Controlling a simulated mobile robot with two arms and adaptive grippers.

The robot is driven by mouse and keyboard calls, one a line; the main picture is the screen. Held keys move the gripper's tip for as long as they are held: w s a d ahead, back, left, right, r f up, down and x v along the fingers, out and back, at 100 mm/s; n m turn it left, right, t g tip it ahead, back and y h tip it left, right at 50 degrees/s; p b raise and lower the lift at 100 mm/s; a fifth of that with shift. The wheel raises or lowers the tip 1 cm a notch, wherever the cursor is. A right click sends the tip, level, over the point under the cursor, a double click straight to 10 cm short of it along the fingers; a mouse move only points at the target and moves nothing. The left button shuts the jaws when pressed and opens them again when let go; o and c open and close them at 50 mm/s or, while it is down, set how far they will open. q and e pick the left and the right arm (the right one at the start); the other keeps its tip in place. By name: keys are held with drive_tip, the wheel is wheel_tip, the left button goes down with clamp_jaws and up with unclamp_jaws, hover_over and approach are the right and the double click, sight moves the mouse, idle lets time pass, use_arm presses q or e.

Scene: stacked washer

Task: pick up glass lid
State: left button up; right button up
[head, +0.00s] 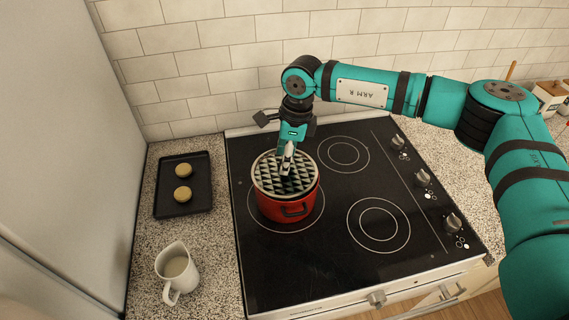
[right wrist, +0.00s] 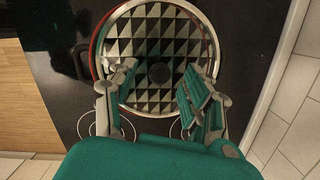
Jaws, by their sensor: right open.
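The glass lid (head: 268,174) lies on top of a red pot (head: 285,208) on the left side of the stove. Dark and pale triangles show across the lid. In the right wrist view the lid (right wrist: 152,30) has a metal rim and a dark round knob (right wrist: 159,73) at its middle. My right gripper (head: 287,172) is over the lid, pointing down at the knob. In the right wrist view its open fingers (right wrist: 156,82) stand on either side of the knob, with nothing gripped. Whether they touch the lid is unclear. My left gripper is not in view.
The black stove top (head: 335,270) has free room in front of and right of the pot. A dark tray (head: 183,207) with two round buns and a white jug (head: 178,270) are on the left counter. A tiled wall (head: 205,50) stands behind.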

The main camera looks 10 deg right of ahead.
drive_tip(key=shift+a+f, duration=0.15)
drive_tip(key=shift+f, duration=0.8)
clamp_jaws()
